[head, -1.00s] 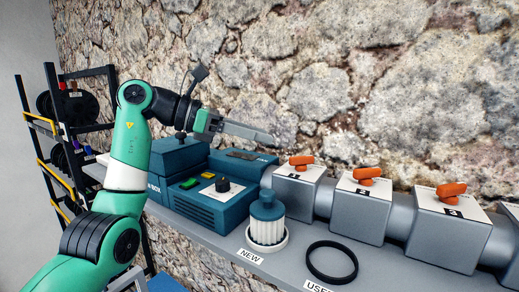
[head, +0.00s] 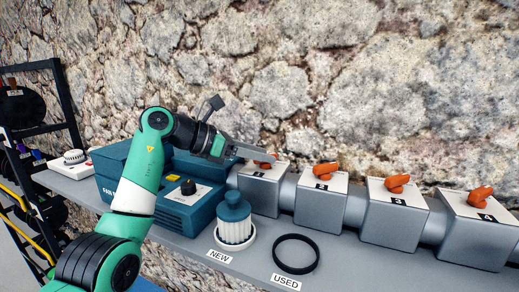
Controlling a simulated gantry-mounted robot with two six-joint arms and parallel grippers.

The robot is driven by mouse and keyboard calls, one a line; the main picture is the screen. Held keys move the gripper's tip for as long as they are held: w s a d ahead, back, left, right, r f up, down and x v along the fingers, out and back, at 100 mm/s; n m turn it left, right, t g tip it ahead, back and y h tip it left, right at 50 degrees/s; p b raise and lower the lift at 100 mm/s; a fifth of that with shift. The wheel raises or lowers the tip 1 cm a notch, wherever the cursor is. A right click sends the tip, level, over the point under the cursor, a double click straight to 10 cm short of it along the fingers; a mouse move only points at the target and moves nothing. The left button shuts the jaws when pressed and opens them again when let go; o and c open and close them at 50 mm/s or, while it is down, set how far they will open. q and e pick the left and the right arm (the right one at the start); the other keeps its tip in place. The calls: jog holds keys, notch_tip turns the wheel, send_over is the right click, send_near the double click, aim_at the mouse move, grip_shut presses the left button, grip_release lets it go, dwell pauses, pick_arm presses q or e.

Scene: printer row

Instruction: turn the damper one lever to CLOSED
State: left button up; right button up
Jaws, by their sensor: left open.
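Damper one (head: 260,187) is the leftmost grey box in the row on the shelf. Its orange lever (head: 263,165) sits on the top and is partly hidden by my left gripper (head: 264,155). The gripper is open, with its fingers reaching in from the left over the lever. I cannot tell whether they touch it or stand on both sides of it. The CLOSED mark on this box cannot be read. My right gripper is not in view.
More damper boxes with orange levers (head: 325,171) stand to the right, joined by grey pipe. A blue filter box (head: 186,213) stands left. A white filter with blue cap (head: 236,222) and a black ring (head: 296,254) lie in front. A stone wall is close behind.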

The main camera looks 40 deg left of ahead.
pick_arm(q)
grip_shut()
dwell(0.3)
jog(key=n+y+b, duration=0.2)
jog(key=b, duration=0.1)
jog(key=n+t+y+b, duration=0.1)
jog(key=b, duration=0.1)
jog(key=shift+d+f, duration=0.3)
jog(key=shift+d, duration=0.05)
jog(key=shift+r+n+y+b, duration=0.2)
jog(key=shift+n+y+b, duration=0.25)
jog(key=shift+n+y, duration=0.3)
jog(key=shift+r+y, duration=0.1)
jog(key=shift+y, duration=0.15)
grip_release()
